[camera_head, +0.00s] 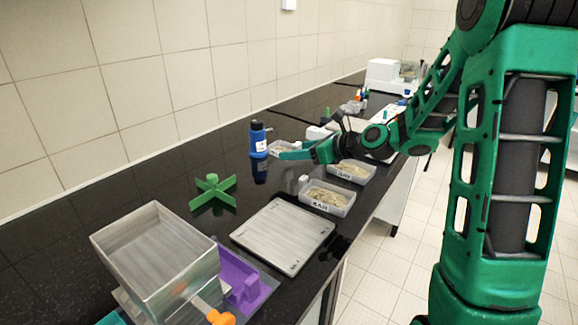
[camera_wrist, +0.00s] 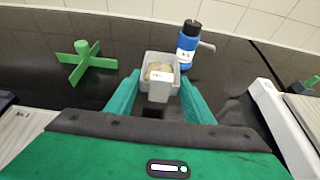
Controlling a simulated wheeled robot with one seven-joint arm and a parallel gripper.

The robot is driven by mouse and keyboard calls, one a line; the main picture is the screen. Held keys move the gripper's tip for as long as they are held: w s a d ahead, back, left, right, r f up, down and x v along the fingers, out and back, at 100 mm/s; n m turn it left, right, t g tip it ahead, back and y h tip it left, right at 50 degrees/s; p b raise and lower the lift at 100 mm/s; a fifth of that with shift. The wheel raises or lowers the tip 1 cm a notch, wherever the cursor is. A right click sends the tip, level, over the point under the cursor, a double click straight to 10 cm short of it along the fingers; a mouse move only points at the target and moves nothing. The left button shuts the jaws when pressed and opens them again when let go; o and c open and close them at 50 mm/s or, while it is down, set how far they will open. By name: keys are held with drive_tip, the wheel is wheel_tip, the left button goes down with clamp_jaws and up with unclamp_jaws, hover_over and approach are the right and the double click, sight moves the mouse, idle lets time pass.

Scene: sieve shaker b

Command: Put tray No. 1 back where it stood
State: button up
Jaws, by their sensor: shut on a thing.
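My gripper (camera_head: 290,154) reaches left over the black counter, its green fingers pointing toward the wall. In the wrist view my gripper (camera_wrist: 158,96) has a finger on each side of a small clear tray (camera_wrist: 150,92) with tan grainy material inside. It is shut on this tray, whose small label is too blurred to read surely. In the head view the held tray (camera_head: 281,146) shows partly behind the fingers, just right of the blue bottle (camera_head: 258,140). Whether the tray touches the counter I cannot tell.
Two similar filled trays, the nearer (camera_head: 328,197) and the farther (camera_head: 352,171), stand along the counter's front edge. A green cross-shaped stand (camera_head: 212,192), a flat grey plate (camera_head: 284,235), a metal box (camera_head: 155,255) and a purple holder (camera_head: 240,277) are nearer. Bare counter lies around the cross.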

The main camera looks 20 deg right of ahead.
hover_over(292, 170)
wheel_tip(292, 170, down, 4)
drive_tip(key=shift+w+f, duration=0.1)
drive_tip(key=shift+f, duration=2.15)
drive_tip(key=shift+f, duration=0.1)
drive_tip(key=o, duration=1)
drive_tip(key=v, duration=1.2)
drive_tip(key=shift+w, duration=0.1)
